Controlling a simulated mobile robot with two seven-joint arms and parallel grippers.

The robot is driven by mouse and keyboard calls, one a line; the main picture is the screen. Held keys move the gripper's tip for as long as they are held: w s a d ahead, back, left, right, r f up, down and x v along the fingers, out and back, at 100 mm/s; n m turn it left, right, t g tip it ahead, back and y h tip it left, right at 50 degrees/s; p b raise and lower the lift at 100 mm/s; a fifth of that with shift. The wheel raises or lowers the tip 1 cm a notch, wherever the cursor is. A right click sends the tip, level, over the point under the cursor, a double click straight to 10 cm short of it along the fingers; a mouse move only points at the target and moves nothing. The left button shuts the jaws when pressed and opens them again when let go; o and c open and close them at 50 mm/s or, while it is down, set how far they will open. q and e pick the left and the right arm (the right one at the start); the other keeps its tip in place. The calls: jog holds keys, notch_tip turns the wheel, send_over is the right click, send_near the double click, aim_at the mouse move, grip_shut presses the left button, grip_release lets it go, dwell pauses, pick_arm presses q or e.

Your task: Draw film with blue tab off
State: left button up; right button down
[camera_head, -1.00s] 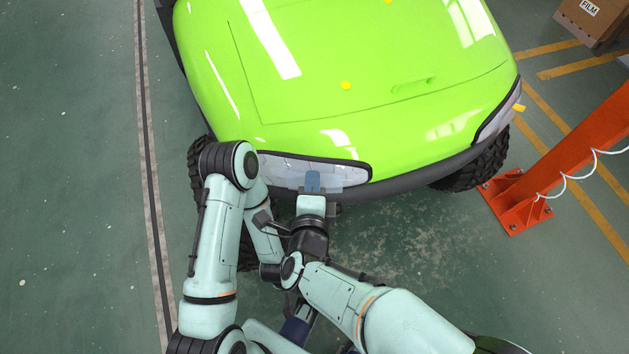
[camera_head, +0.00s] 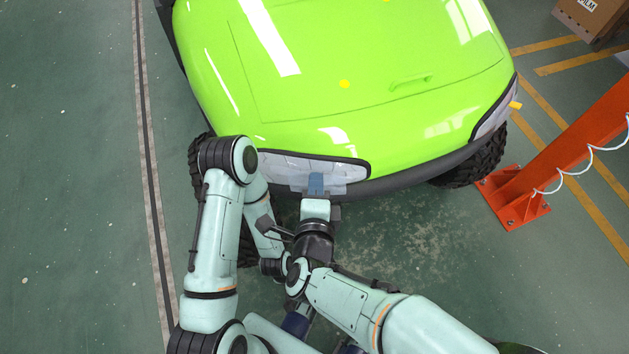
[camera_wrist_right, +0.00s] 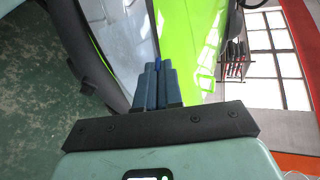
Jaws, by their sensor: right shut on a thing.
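The left headlight (camera_head: 275,165) of the green cart carries a pale translucent film (camera_head: 335,188), whose lower edge shows beside my right fingers. My right gripper (camera_head: 316,184) is at the headlight's lower edge in the head view, and its blue-grey fingers cover part of the film. In the right wrist view, the fingers (camera_wrist_right: 158,72) are close together. A small bright blue tab (camera_wrist_right: 157,64) shows between their tips, and the pale headlight surface (camera_wrist_right: 118,30) lies beyond. My left arm is bent in front of the cart; its gripper is hidden.
An orange post (camera_head: 570,145) with a white coiled cable stands at right. A cardboard box (camera_head: 590,18) is at top right. Floor at left is clear.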

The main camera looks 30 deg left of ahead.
jog(key=s+d+r, duration=0.3)
jog(key=s+d, duration=0.2)
jog(key=shift+d+r+p, duration=0.35)
jog(key=shift+w, duration=0.1)
dwell(0.4)
